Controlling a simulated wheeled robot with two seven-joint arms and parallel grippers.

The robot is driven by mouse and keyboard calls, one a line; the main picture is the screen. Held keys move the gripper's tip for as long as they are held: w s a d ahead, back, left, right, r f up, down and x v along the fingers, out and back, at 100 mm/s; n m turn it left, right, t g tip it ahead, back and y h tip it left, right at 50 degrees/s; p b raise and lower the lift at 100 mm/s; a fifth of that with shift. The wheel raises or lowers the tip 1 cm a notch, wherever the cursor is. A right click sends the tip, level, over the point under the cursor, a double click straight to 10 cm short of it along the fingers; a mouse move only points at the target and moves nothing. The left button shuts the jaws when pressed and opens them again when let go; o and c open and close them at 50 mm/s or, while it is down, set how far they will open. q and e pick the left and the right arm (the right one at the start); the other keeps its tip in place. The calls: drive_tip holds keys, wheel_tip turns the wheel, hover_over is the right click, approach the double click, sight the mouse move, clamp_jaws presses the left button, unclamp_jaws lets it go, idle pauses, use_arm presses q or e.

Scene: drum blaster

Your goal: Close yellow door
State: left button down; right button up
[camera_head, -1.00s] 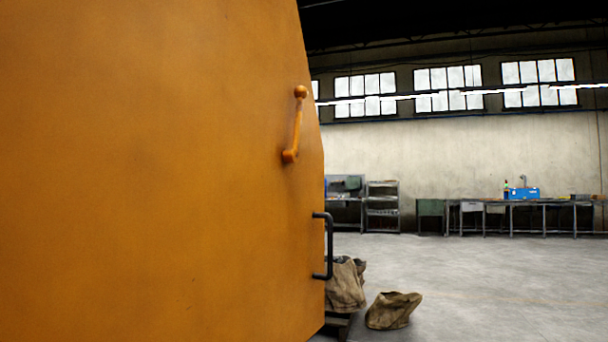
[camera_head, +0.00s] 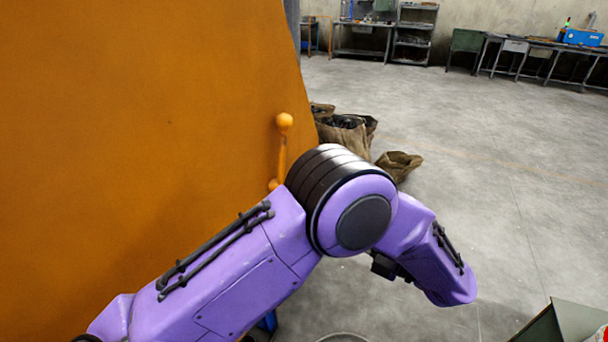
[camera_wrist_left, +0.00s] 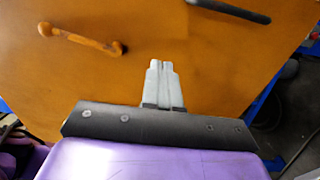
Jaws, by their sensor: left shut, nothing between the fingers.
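The yellow door (camera_head: 130,130) is a large orange-yellow panel filling the left of the head view. Its orange bar handle (camera_head: 282,140) is near the right edge, its lower end partly behind my purple left arm. In the left wrist view the door (camera_wrist_left: 225,65) fills most of the background, with the orange handle (camera_wrist_left: 80,38) at upper left and a black handle (camera_wrist_left: 230,10) at the top edge. My left gripper (camera_wrist_left: 160,68) is shut and empty, in front of the door panel between the two handles. I cannot tell whether it touches. My right gripper is not in view.
Brown sacks (camera_head: 345,133) lie on the floor beyond the door's right edge. A greenish box (camera_head: 570,320) stands at the lower right corner. Workbenches (camera_head: 535,50) and shelves (camera_head: 412,30) line the far wall. The grey floor on the right is largely clear.

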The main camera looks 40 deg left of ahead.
use_arm(q)
drive_tip(key=a+p, duration=0.7)
drive_tip(key=a, duration=0.7)
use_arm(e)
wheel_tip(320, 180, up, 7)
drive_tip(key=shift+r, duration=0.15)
use_arm(q)
drive_tip(key=shift+s, duration=0.1)
